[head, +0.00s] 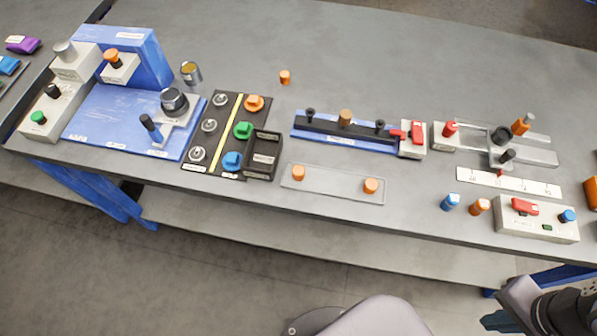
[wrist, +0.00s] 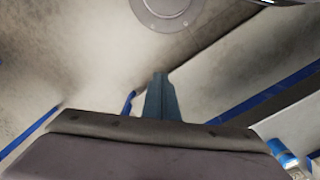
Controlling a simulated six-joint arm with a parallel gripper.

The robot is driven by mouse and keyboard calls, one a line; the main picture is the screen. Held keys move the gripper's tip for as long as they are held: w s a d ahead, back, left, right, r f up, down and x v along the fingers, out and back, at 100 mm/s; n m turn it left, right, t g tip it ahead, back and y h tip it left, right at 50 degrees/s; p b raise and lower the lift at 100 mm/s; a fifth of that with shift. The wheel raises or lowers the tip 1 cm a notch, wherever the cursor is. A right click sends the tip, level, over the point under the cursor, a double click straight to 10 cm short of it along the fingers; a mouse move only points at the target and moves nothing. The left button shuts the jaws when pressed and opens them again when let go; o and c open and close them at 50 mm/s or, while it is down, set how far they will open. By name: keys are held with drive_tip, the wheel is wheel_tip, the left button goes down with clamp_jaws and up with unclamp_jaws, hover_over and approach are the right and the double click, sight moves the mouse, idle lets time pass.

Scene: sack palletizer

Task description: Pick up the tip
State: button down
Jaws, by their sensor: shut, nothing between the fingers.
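I cannot tell which part is the tip. A small orange cylinder (head: 285,77) stands alone on the grey table, behind the blue fixture. Two more orange pieces (head: 299,172) sit on a clear plate (head: 335,184). A blue piece (head: 450,202) and an orange piece (head: 479,206) stand side by side at the front right. My gripper's teal fingers (wrist: 163,97) are together and empty in the wrist view. In the head view my gripper (head: 494,322) is partly visible at the lower right, off the table's front edge and apart from all these pieces.
A blue fixture (head: 345,145) with a black bar crosses mid-table. A blue station (head: 110,122) stands at left beside a black connector board (head: 195,150). A white switch box (head: 537,225) sits at the front right edge. The table's back middle is mostly clear.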

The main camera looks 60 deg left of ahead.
drive_tip(key=c, duration=1.5)
unclamp_jaws()
drive_tip(key=shift+o, duration=0.2)
